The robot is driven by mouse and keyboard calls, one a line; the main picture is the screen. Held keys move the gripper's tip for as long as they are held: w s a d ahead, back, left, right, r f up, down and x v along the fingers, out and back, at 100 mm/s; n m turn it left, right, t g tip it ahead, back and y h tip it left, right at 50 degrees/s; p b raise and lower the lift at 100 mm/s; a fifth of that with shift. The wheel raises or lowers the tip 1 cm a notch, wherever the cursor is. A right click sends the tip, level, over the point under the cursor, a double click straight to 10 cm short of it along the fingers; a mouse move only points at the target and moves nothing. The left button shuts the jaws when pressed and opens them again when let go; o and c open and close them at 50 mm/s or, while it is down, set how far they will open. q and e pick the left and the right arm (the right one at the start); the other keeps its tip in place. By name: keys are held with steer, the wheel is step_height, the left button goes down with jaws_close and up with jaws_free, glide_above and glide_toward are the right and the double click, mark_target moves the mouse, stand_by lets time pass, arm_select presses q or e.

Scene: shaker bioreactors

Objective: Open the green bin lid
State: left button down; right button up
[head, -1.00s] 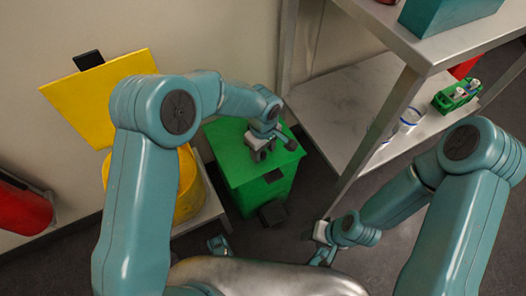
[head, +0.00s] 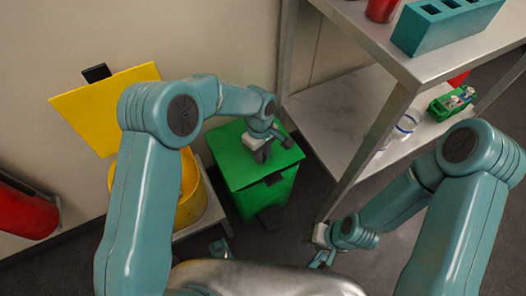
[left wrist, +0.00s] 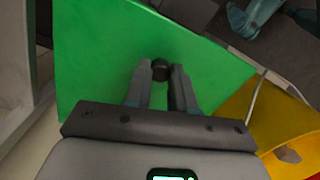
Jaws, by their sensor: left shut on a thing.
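The green bin (head: 262,198) stands on the floor in the middle of the head view. Its flat green lid (head: 232,162) lies on top and looks closed. My left gripper (head: 262,154) reaches down onto the lid. In the left wrist view its two fingers (left wrist: 160,82) are shut on a dark round knob (left wrist: 160,69) on the green lid (left wrist: 100,50). In the head view the gripper hides the knob. My right gripper (head: 321,235) is low, right of the bin and apart from it; its fingers are not clear.
A yellow bin (head: 190,195) with its yellow lid (head: 105,105) raised stands left of the green bin. A metal shelf table (head: 345,105) stands close on the right, bearing a teal block (head: 445,28) and a green rack (head: 450,103). A red container (head: 25,210) is at far left.

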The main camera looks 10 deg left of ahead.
arm_select(q)
steer(key=r+p, duration=0.1)
steer(key=w+a+r+g+h+p, duration=0.1)
steer(key=r, duration=0.1)
steer(key=w+r+g+p, duration=0.1)
steer(key=r+p, duration=0.1)
steer(key=shift+w+a+h, duration=0.1)
steer(key=shift+a+h, duration=0.15)
steer(key=shift+h, duration=0.05)
steer(key=shift+w+a+r+g+h+b, duration=0.45)
steer(key=shift+w+r+g, duration=0.25)
steer(key=shift+r, duration=0.2)
steer(key=shift+w+a+r+g+h+b, duration=0.35)
steer(key=shift+w+a+r+g+h, duration=0.1)
steer(key=shift+w+r+g, duration=0.35)
arm_select(e)
steer(key=shift+r, duration=1.95)
arm_select(q)
steer(key=shift+s+r, duration=0.1)
steer(key=shift+r, duration=0.05)
